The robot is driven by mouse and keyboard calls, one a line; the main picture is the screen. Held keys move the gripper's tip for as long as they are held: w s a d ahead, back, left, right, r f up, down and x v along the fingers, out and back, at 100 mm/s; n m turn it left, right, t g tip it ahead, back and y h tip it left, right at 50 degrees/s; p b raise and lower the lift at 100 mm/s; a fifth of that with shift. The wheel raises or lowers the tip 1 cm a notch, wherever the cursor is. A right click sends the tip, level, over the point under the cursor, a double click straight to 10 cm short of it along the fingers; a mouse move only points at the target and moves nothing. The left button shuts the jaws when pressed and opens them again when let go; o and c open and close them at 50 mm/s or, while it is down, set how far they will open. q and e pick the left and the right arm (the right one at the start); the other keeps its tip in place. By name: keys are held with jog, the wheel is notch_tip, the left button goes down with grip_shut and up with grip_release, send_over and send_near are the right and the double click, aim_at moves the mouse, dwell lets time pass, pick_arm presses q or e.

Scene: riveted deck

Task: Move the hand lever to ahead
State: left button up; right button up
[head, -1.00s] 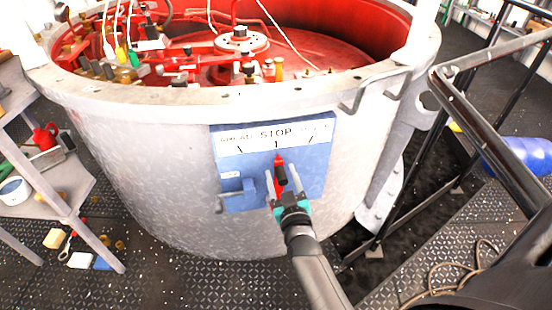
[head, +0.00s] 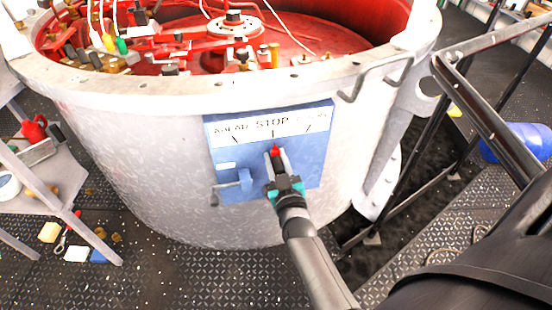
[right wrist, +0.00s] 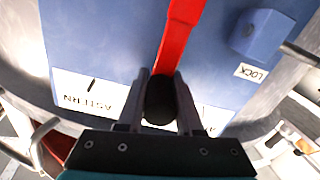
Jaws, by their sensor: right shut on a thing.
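A blue panel (head: 222,142) is fixed to the side of the round grey drum. Its white strip (head: 246,131) reads AHEAD at left, STOP in the middle and a partly washed-out word at right, legible as ASTERN in the right wrist view. The red hand lever (head: 276,149) stands about upright under STOP. In the right wrist view the red lever arm (right wrist: 178,35) ends in a black knob (right wrist: 159,101). My right gripper (head: 277,165) is shut on this knob, one finger on each side. My left gripper is not in view.
A grey lock handle (head: 230,186) sticks out at the panel's lower left. A bent grab rail (head: 378,80) is on the drum rim at right. Dark stair railings (head: 480,95) stand at the right. A grey shelf (head: 55,180) stands at left.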

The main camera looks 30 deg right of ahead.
grip_shut()
jog(key=shift+d, duration=0.1)
dwell(0.8)
